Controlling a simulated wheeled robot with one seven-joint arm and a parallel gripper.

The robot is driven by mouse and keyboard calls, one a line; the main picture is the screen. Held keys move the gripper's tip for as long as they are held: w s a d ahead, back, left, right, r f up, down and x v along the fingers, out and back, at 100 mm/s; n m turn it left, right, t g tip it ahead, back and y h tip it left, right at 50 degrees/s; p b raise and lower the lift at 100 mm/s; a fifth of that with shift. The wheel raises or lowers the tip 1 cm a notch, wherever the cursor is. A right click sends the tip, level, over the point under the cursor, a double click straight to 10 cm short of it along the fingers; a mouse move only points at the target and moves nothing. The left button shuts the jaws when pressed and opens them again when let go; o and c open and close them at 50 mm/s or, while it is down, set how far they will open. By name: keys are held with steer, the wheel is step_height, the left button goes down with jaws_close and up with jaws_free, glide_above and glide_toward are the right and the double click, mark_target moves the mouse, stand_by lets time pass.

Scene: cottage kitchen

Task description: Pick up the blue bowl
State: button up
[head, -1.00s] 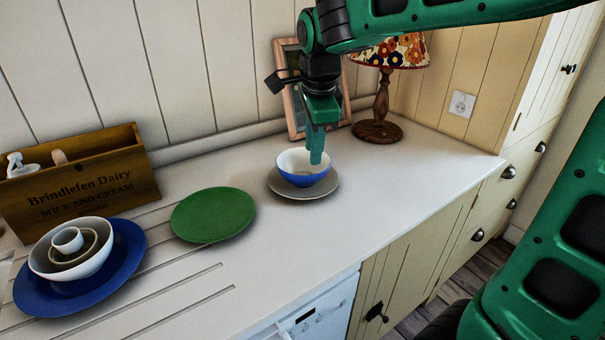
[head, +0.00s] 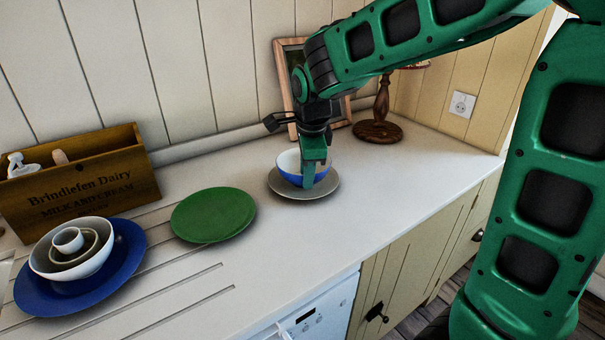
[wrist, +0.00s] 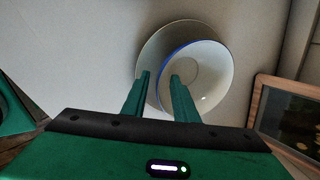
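The blue bowl (head: 291,168), white inside and blue outside, sits upright on a grey-beige saucer (head: 330,186) on the counter. My gripper (head: 308,180) is lowered at the bowl's near right side and hides part of it in the head view. In the wrist view the bowl (wrist: 203,72) and the saucer (wrist: 150,55) lie ahead of the fingers. My gripper (wrist: 159,76) is open there, with one finger outside the bowl over the saucer and the other over the bowl's inside, the rim between them. I cannot tell whether either finger touches the bowl.
A picture frame (head: 284,70) leans on the wall behind, with a lamp (head: 378,130) beside it. To the left are a green plate (head: 212,214), a blue plate (head: 128,262) with stacked bowls (head: 45,262), and a wooden crate (head: 100,178). The front counter is clear.

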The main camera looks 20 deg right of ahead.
steer(key=shift+x, duration=0.8)
steer(key=shift+c, duration=0.5)
jaws_close()
steer(key=shift+r, duration=0.1)
